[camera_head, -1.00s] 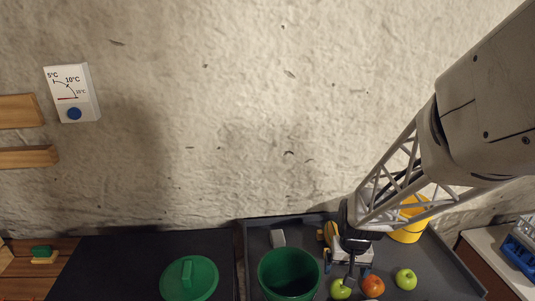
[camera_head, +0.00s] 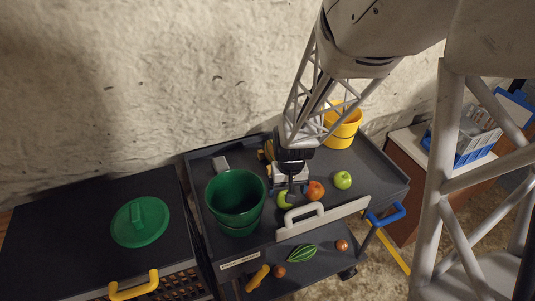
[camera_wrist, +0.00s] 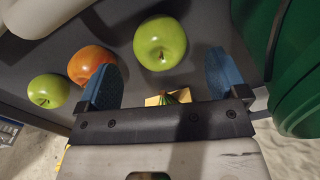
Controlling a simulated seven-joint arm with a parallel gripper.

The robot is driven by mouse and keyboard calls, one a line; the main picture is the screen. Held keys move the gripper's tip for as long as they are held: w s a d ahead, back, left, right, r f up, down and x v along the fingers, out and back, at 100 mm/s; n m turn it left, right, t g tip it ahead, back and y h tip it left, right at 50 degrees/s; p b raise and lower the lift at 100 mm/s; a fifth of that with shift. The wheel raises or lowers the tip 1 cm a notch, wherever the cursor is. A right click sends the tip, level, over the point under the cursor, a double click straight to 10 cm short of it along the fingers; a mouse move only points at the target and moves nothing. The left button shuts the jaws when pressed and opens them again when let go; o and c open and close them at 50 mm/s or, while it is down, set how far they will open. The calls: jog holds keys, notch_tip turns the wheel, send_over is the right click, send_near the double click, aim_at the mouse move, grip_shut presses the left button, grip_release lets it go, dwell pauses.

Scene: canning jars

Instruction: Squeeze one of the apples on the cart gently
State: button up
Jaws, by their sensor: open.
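My gripper (camera_wrist: 163,72) is open, with one blue finger pad at left and one at right in the wrist view. A green apple (camera_wrist: 160,42) shows just beyond the gap between the pads, not held. In the head view, this green apple (camera_head: 284,201) is partly hidden by my gripper (camera_head: 291,187). A second green apple (camera_head: 343,180) lies farther right, also in the wrist view (camera_wrist: 47,91). All three are on the grey cart (camera_head: 377,178).
A green bucket (camera_head: 236,196) stands on the cart left of my gripper, close beside the right pad in the wrist view (camera_wrist: 298,95). A yellow bucket (camera_head: 343,128) is at the back. The lower shelf holds a striped green item (camera_head: 297,254).

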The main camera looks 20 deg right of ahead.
jog(key=shift+a+f, duration=0.1)
jog(key=shift+f, duration=2.7)
jog(key=c, duration=0.8)
jog(key=shift+o, duration=0.5)
jog(key=o, duration=0.7)
jog(key=shift+r, duration=3.95)
